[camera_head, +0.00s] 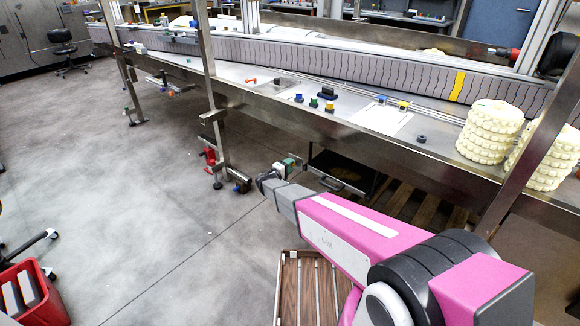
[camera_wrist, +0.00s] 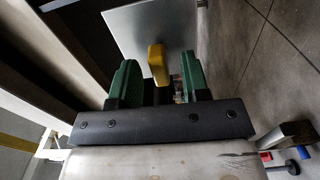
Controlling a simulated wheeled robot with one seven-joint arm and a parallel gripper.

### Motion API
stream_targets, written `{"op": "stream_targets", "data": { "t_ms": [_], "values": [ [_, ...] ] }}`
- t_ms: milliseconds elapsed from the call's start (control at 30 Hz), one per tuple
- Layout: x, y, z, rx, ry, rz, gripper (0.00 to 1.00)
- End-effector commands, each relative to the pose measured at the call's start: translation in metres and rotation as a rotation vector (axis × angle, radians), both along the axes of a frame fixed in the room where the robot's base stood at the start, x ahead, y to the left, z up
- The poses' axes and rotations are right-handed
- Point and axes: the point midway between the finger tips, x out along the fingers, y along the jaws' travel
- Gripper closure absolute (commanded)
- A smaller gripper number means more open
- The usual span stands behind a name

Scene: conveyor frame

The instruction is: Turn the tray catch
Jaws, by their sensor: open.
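A yellow, rounded catch handle (camera_wrist: 158,66) stands in front of a flat grey metal plate (camera_wrist: 140,22) in the wrist view. My gripper (camera_wrist: 160,60) has its two green fingers apart, one on each side of the yellow handle. Gaps show between the handle and both fingers, so the jaws are not closed on it. In the head view my gripper (camera_head: 288,165) is small, low beside the conveyor frame, under its front edge. The catch handle cannot be made out there.
The conveyor's steel frame (camera_head: 262,104) runs above and behind my gripper. A frame leg (camera_head: 212,140) stands to its left. A slatted wooden pallet (camera_head: 300,290) lies on the floor below my arm. Stacked cream discs (camera_head: 490,130) stand on the ledge at right. Floor at left is mostly open.

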Motion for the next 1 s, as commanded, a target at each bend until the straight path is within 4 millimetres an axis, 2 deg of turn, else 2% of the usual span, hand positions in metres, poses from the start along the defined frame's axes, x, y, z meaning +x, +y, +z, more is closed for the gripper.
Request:
{"op": "stream_targets", "data": {
  "t_ms": [300, 500, 700, 1000],
  "values": [
    [-0.047, 0.036, 0.001, 0.001, 0.001, 0.003, 0.57],
    [-0.069, 0.054, 0.001, 0.0, 0.0, 0.002, 0.57],
    [-0.078, 0.061, 0.0, 0.001, 0.001, 0.001, 0.57],
    [-0.079, 0.061, 0.0, 0.001, 0.001, 0.0, 0.57]
  ]
}}
